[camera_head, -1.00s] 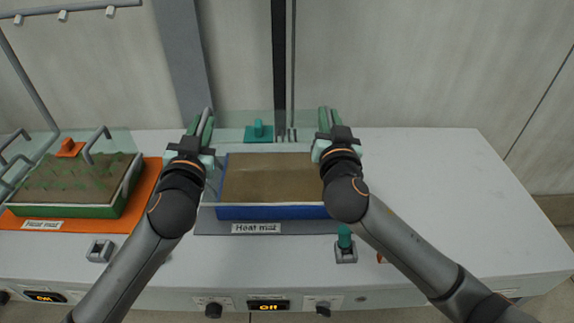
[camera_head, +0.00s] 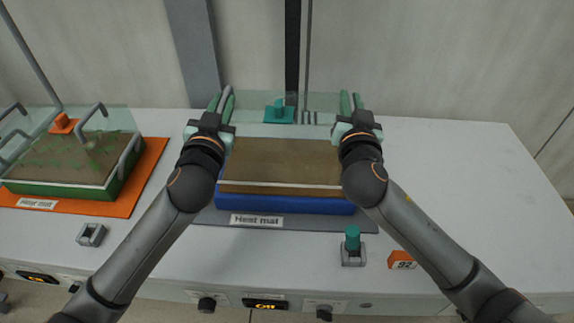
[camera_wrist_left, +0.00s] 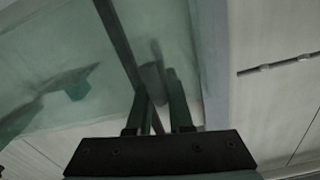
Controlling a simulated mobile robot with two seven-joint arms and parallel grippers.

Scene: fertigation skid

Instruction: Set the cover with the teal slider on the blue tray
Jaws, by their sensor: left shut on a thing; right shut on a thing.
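The clear cover is a see-through pane with a teal slider (camera_head: 280,113) near its far edge. My left gripper (camera_head: 222,101) is shut on the cover's left grey handle, and my right gripper (camera_head: 351,103) is shut on its right side, where the handle is mostly hidden. The left wrist view shows the left fingers (camera_wrist_left: 160,110) around a grey bar, with clear pane beside them. The blue tray (camera_head: 285,204), filled with brown soil, lies below and nearer than the slider. A pale line crosses the soil just behind the tray's front rim. The gap between cover and tray is unclear.
The blue tray stands on a grey heat mat (camera_head: 208,219). A green tray (camera_head: 60,190) with a clear cover and orange slider (camera_head: 64,124) stands on an orange mat at left. A teal-topped switch (camera_head: 353,245) and orange tag (camera_head: 401,260) are in front. The right bench is clear.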

